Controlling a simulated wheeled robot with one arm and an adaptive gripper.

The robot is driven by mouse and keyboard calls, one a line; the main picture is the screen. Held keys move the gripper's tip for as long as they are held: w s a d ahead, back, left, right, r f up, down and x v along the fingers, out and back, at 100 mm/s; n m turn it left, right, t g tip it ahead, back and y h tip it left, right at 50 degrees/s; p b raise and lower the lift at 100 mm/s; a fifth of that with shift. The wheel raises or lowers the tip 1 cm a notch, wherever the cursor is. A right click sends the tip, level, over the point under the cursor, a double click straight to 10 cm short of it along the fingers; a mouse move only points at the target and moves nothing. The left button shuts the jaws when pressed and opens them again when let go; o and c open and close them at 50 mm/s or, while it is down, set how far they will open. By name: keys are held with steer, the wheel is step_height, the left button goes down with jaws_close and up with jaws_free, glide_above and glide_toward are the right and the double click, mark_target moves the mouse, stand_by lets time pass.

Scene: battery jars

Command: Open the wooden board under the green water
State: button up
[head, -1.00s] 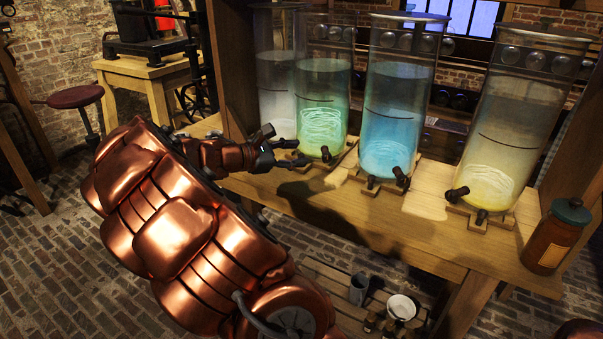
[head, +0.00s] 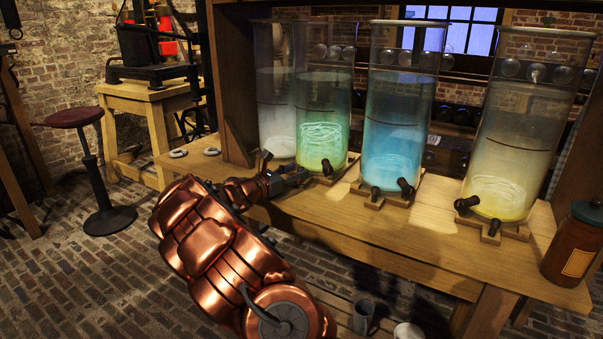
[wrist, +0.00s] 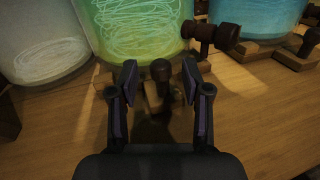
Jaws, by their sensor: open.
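The jar of green water (head: 322,120) stands on the wooden bench, second from the left; it also shows at the top of the wrist view (wrist: 135,25). A dark tap (wrist: 212,36) sticks out at its lower right. A small wooden piece with a dark knob (wrist: 160,72) sits at the jar's foot; the board (head: 345,168) under the jar shows only partly in the head view. My gripper (wrist: 158,80) is open, low over the bench in front of the green jar. Its two fingers stand on either side of the dark knob, which is not gripped.
A clear jar (head: 275,110) stands left, and blue (head: 398,120) and yellow (head: 515,130) jars stand right, with taps and boards in front. A brown bottle (head: 573,243) is at the bench's right end. Bare bench top (head: 420,230) lies along the front edge.

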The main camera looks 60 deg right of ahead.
mark_target(322, 160)
steer(key=shift+x, duration=1.25)
steer(key=shift+c, duration=0.2)
jaws_close()
